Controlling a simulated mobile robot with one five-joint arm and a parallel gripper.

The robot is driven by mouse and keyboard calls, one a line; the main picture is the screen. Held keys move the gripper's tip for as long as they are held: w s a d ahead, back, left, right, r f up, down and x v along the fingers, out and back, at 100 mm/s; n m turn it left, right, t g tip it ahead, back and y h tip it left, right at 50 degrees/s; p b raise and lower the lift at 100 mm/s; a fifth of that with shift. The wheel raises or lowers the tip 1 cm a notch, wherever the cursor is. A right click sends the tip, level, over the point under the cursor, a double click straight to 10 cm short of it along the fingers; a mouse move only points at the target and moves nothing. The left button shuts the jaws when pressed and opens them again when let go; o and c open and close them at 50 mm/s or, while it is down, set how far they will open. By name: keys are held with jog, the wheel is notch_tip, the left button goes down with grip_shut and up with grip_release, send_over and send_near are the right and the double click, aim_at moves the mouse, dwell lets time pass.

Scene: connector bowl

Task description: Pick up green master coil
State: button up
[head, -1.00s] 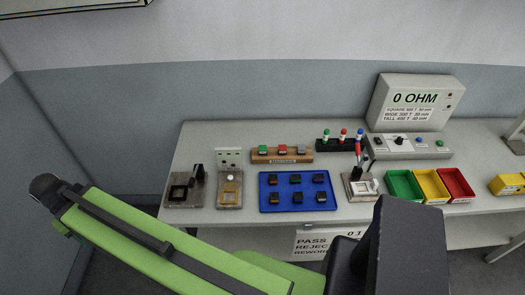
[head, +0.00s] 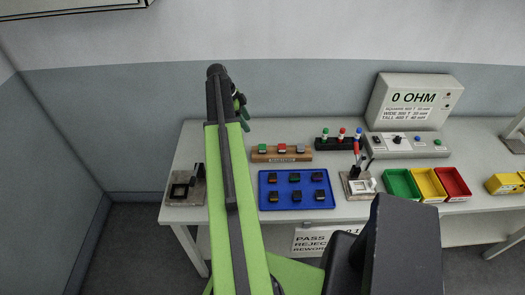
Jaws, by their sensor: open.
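The green master coil (head: 262,149) sits at the left end of a wooden block (head: 281,158), beside a red coil (head: 282,148) and a grey coil (head: 300,148). My gripper (head: 243,116) is at the far end of my raised green arm, up and to the left of the green coil and apart from it. It is open and small in the picture, with its fingers partly hidden by the arm's dark end.
A blue tray (head: 284,205) with several dark coils lies in front of the wooden block. A black rack (head: 339,145) with coloured-top pegs stands to its right. A lever fixture (head: 357,186), coloured bins (head: 401,185) and a meter box (head: 416,103) are further right.

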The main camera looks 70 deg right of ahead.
jog(key=b, duration=1)
send_over(262, 147)
jog(key=w+a, duration=0.1)
jog(key=w, duration=0.2)
jog(key=f, duration=1)
jog(key=shift+s+f, duration=0.2)
jog(key=shift+f, duration=0.1)
jog(key=shift+s+f, duration=0.15)
jog(key=shift+f, duration=0.05)
jog(key=shift+r, duration=0.1)
jog(key=b+x, duration=0.4)
jog(key=x, duration=0.1)
jog(key=shift+d+b, duration=0.2)
jog(key=shift+b, duration=0.2)
grip_shut()
